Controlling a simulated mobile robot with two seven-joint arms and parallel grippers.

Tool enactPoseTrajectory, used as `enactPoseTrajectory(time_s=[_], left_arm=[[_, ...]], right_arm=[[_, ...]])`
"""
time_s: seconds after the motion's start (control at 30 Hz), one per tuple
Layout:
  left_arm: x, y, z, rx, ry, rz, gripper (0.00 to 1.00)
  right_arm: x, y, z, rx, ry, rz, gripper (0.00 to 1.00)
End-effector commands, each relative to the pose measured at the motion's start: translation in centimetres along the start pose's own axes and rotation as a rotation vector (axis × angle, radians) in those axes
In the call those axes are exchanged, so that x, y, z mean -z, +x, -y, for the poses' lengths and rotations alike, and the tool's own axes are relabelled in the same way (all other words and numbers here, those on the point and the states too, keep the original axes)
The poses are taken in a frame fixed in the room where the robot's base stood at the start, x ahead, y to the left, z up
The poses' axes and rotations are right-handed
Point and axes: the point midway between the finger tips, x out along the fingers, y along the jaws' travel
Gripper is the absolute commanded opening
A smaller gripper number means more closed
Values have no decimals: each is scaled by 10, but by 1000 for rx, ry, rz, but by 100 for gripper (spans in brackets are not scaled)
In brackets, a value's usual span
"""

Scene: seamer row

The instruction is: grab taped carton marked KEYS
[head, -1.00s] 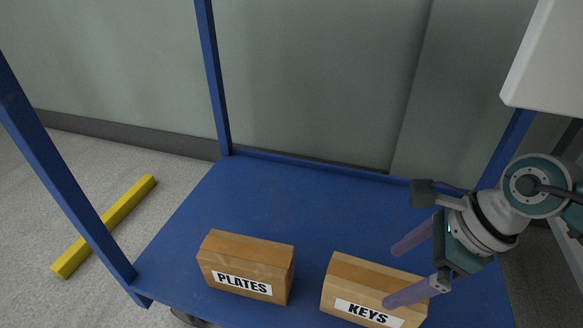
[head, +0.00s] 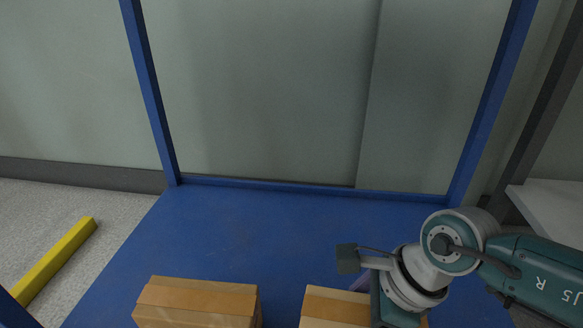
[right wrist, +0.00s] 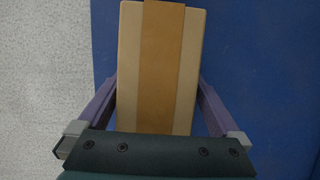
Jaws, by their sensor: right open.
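The KEYS carton (head: 330,303), brown with a darker tape strip along its top, sits on the blue cart deck at the bottom of the head view. Its marked side is below the frame. My right gripper (head: 362,285) is over its right part, with the fingers mostly hidden by the wrist. In the right wrist view, the taped carton (right wrist: 158,60) lies between the two purple fingers of the open right gripper (right wrist: 159,95). A small gap seems to show on the right side; contact on the left is unclear. My left gripper is out of view.
Another taped carton (head: 195,300), the PLATES one, stands left of it on the blue cart deck (head: 250,240). Blue cart posts (head: 150,90) rise left and right. A yellow bar (head: 55,258) lies on the floor at left. The deck behind the cartons is clear.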

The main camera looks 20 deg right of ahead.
Motion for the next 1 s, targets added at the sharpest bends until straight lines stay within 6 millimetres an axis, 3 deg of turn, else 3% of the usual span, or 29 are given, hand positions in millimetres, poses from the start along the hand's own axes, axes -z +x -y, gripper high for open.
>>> enactPoseTrajectory(time_s=[0.9,1.0], left_arm=[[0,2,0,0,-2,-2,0],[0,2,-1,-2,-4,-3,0]], right_arm=[[2,4,0,-1,1,0,100],[2,4,0,-1,1,0,89]])
